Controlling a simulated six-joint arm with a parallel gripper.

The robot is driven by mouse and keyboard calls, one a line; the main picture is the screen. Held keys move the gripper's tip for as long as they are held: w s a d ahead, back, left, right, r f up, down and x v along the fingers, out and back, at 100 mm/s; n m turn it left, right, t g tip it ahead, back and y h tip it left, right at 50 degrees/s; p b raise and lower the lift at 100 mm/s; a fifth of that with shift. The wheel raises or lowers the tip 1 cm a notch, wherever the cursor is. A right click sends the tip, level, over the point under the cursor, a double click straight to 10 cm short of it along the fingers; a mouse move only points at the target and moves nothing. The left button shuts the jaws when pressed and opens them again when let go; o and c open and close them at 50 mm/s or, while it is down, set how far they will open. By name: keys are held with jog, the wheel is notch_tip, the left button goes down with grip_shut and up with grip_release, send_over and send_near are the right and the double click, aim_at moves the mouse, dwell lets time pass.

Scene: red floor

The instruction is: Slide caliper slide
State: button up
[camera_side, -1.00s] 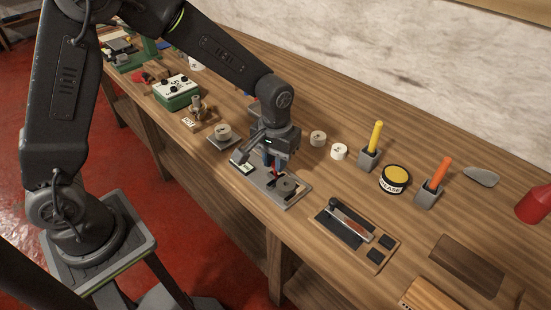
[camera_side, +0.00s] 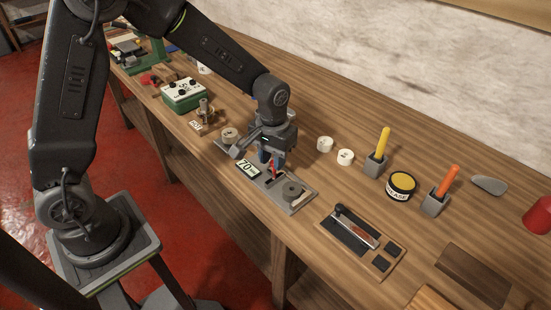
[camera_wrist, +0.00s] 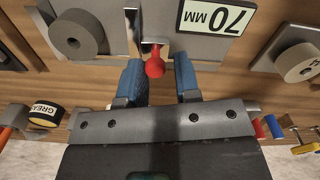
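The caliper is a flat grey plate (camera_side: 300,203) on the bench, with a display reading "70 MM" (camera_side: 248,170) at its left end and a grey round disc (camera_side: 292,190) at its right. Its slide has a red knob (camera_side: 275,170) between display and disc. In the wrist view the red knob (camera_wrist: 155,66) lies between and just past the tips of my blue fingers. My gripper (camera_wrist: 159,72) is open, with a gap on both sides of the knob. It also shows above the plate in the side view (camera_side: 269,160).
Pale rings (camera_side: 325,144) stand behind the plate and another sits on a block (camera_side: 230,135) at left. A wooden tray with a lever tool (camera_side: 355,228) is to the right. Beyond are a grease tin (camera_side: 401,185) and yellow (camera_side: 383,140) and orange (camera_side: 446,182) handles in holders.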

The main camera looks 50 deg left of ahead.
jog(key=o, duration=0.4)
jog(key=shift+c, duration=0.2)
notch_tip(320, 180, up, 14)
jog(key=shift+f, duration=0.1)
dwell(0.4)
jog(key=s+a+r+m+t, duration=0.1)
jog(key=s+r+t, duration=0.1)
jog(key=s, duration=0.7)
jog(key=s+a+r+m+t, duration=0.2)
jog(key=s+t, duration=0.1)
jog(key=s, duration=0.6)
jog(key=shift+s+a+t, duration=0.2)
jog(key=shift+s+t, duration=0.1)
jog(key=shift+s, duration=0.1)
